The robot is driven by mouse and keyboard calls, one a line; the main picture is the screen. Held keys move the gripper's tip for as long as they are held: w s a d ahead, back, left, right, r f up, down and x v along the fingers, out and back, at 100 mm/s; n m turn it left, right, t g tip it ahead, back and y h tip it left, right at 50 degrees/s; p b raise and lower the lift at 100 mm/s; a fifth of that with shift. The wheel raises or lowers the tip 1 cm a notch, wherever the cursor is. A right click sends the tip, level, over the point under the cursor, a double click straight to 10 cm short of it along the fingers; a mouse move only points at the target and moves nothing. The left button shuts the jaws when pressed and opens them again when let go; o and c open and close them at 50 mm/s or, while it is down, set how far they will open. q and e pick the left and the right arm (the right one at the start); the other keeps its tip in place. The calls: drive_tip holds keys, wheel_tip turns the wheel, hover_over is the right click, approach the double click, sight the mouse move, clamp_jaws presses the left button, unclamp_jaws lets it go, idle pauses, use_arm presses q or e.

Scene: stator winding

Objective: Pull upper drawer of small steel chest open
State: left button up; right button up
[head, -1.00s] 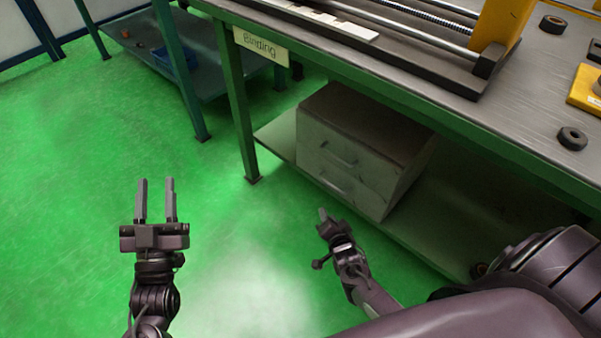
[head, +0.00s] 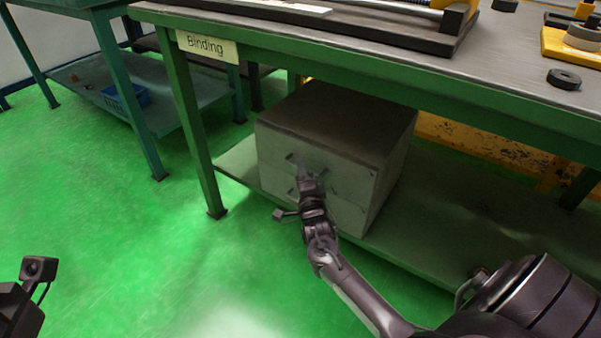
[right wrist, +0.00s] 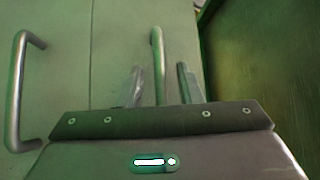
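The small steel chest (head: 345,135) stands on the lower shelf of the workbench, its two drawers shut. My right gripper (head: 311,168) is at the upper drawer's front, partly covering its handle. In the right wrist view, the upper handle (right wrist: 157,60) runs between the two parted fingers of my right gripper (right wrist: 161,85). A gap shows on the right side of the bar, and I cannot tell whether the left finger touches it. The lower drawer's handle (right wrist: 18,90) is at the left. Only part of my left wrist shows at the lower left of the head view; its fingers are out of the picture.
The workbench (head: 330,50) with the "Binding" label (head: 207,47) overhangs the chest. Its green leg (head: 190,130) stands left of the chest. The lower shelf (head: 440,215) is bare to the right. The green floor (head: 110,220) in front is free.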

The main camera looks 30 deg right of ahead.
drive_tip(key=shift+w+d, duration=0.25)
drive_tip(key=shift+w, duration=0.3)
drive_tip(key=shift+c, duration=0.2)
clamp_jaws()
